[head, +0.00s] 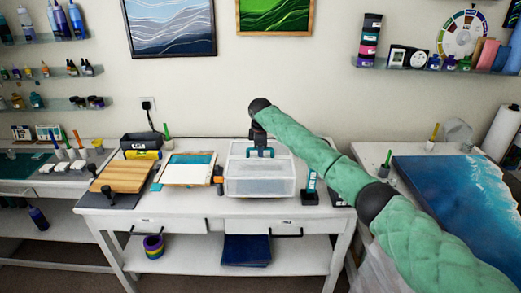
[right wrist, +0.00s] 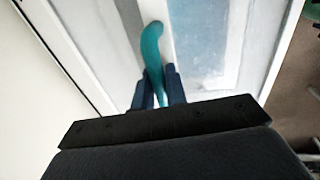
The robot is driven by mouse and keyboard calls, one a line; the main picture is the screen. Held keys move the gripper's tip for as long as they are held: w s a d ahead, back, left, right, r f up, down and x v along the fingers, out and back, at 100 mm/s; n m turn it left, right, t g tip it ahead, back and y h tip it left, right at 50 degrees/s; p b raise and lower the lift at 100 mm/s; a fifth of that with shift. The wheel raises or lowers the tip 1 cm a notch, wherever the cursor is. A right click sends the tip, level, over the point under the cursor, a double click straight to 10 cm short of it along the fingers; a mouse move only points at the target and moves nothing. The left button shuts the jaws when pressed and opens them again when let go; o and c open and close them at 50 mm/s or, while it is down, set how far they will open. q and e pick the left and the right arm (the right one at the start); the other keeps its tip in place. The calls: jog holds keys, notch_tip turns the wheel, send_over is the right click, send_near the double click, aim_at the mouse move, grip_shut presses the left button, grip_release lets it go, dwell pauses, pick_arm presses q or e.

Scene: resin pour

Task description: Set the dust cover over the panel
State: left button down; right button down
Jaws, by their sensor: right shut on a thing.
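The dust cover (head: 259,187) is a translucent white box with a teal handle on top. It is at the middle of the white table, right of the panel, and looks level; I cannot tell whether its underside touches the table. My right gripper (head: 262,152) is above the cover, shut on its teal handle. In the right wrist view, the gripper (right wrist: 156,85) has its two dark fingers on either side of the curved teal handle (right wrist: 152,45), over the pale cover top (right wrist: 208,40). The panel (head: 188,174), white and blue, lies uncovered left of the cover. My left gripper is out of view.
A wooden board (head: 123,176) and a dark box (head: 139,142) are at the table's left. A small black holder (head: 309,197) stands close to the cover's right side. A large blue panel (head: 450,195) lies on the right-hand table. Shelves hang on the wall behind.

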aim_at(260, 159)
jog(key=shift+f, duration=0.8)
jog(key=shift+f+b, duration=0.3)
jog(key=shift+f, duration=1.25)
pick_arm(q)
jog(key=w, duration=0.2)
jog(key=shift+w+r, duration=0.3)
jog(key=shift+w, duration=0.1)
pick_arm(e)
jog(key=shift+f, duration=0.1)
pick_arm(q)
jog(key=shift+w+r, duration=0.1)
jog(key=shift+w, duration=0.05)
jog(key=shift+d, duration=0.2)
